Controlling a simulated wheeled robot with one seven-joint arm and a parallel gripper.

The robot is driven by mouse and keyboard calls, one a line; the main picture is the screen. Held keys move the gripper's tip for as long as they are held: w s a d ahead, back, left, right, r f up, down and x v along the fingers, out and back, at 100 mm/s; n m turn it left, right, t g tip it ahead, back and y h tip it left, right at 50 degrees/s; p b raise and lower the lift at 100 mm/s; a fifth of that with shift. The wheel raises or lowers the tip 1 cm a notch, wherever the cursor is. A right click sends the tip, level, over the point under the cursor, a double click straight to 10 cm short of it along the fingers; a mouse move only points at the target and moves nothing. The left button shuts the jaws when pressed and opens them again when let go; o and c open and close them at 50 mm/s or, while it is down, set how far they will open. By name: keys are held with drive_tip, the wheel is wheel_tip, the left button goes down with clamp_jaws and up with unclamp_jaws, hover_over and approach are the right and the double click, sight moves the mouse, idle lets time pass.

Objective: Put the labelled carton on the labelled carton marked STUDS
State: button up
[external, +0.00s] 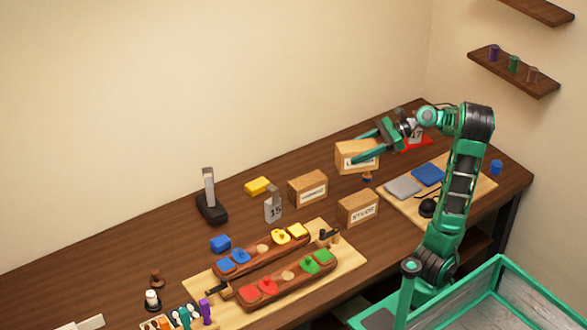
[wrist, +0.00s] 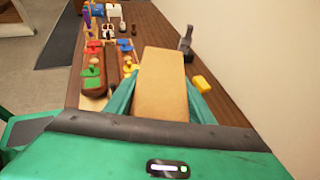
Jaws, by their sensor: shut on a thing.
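My gripper (external: 359,147) is shut on a labelled carton (external: 350,159), with one finger on each side of it. The held carton appears to be above the table, level, with a white label partly hidden by a finger. In the wrist view the held carton (wrist: 161,78) fills the middle between the green fingers. The labelled carton marked STUDS (external: 358,208) stands on the table, in front of and below the held one in the external view. Its top is bare. I cannot make it out in the wrist view.
Another labelled carton (external: 308,188) stands left of the STUDS carton. A grey tag marked 15 (external: 273,205), a yellow block (external: 257,186) and a board with coloured pieces (external: 345,262) lie further left. A pale board with grey and blue pads (external: 403,187) is at right.

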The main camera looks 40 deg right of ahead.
drive_tip(key=shift+s+d, duration=0.45)
drive_tip(key=shift+s, duration=0.3)
hover_over(359, 198)
drive_tip(key=shift+t, duration=0.3)
drive_tip(key=shift+a+f, duration=0.15)
drive_tip(key=shift+f, duration=6.35)
drive_tip(key=shift+s+f, duration=0.1)
drive_tip(key=o, duration=1.2)
drive_tip(key=shift+o, duration=0.2)
drive_tip(key=shift+d+r, duration=0.2)
drive_tip(key=v, duration=1.1)
drive_tip(key=shift+d+r, duration=0.2)
drive_tip(key=shift+d, duration=0.05)
drive_tip(key=shift+s, duration=0.1)
